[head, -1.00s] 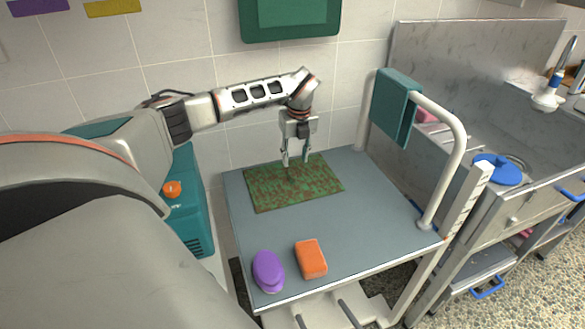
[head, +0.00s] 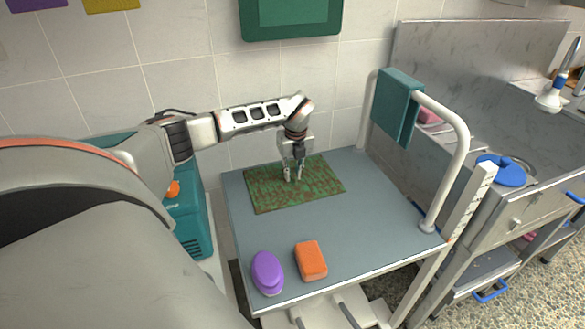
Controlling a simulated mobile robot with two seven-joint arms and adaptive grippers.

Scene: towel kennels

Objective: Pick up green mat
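The green mat (head: 273,196), mottled with brown, lies flat at the back of the grey cart top (head: 370,205). My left gripper (head: 293,179) points straight down over the middle of the mat. Its two fingers are apart with nothing seen between them. The fingertips are at or just above the mat's surface; I cannot tell if they touch it. My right gripper is not in the head view.
A purple oval brush or sponge (head: 267,271) and an orange block (head: 311,261) lie at the cart's front. A white rail (head: 461,150) with a teal towel (head: 396,105) stands at the right. A tiled wall is behind. A steel sink (head: 500,120) is at right.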

